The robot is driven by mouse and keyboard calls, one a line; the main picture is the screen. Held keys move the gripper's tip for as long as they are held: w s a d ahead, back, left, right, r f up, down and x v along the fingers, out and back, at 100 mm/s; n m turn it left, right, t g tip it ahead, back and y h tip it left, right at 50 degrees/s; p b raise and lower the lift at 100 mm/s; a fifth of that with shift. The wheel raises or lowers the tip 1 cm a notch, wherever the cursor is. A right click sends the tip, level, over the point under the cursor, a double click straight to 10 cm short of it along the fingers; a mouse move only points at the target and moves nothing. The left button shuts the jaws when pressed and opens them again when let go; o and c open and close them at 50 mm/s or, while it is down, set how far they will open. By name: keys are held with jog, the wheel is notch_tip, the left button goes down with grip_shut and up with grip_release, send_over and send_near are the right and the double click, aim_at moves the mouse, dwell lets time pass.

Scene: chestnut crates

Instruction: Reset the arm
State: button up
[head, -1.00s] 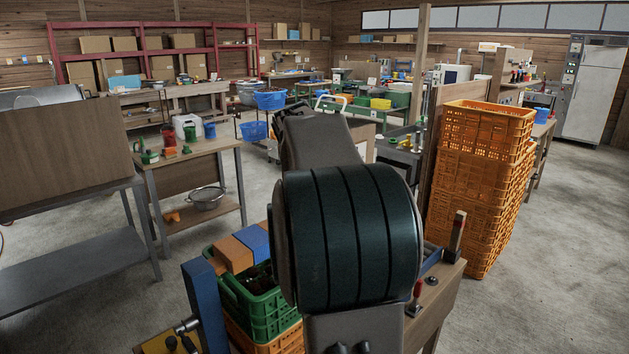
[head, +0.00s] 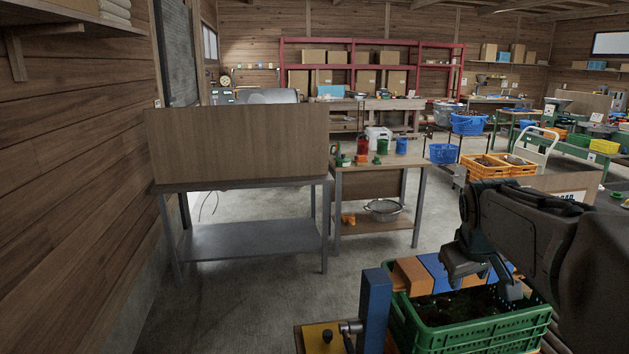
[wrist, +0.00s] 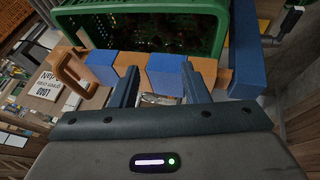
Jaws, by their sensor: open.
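My gripper (head: 484,268) hangs at the lower right of the head view, beside and above the green crate (head: 470,338). Its fingers are apart and nothing is held between them. In the wrist view my gripper (wrist: 160,88) shows two spread fingers over a wood-and-blue bar. The green crate also shows at the top of the wrist view (wrist: 140,8), with dark chestnut-like contents inside.
A grey metal table (head: 250,238) with a wooden panel (head: 236,148) stands at left. A bench (head: 385,158) holds small containers. Bare concrete floor lies in front of the table.

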jog(key=s+a+f+m+g+y, duration=0.1)
jog(key=s+a+f, duration=0.4)
jog(key=s, duration=0.3)
jog(key=s+a+f+g+y, duration=0.1)
jog(key=s+a+f, duration=0.4)
jog(key=s+a, duration=0.3)
jog(key=shift+s+a+f+m+y, duration=0.3)
jog(key=shift+s+f+m, duration=0.1)
jog(key=shift+s, duration=0.25)
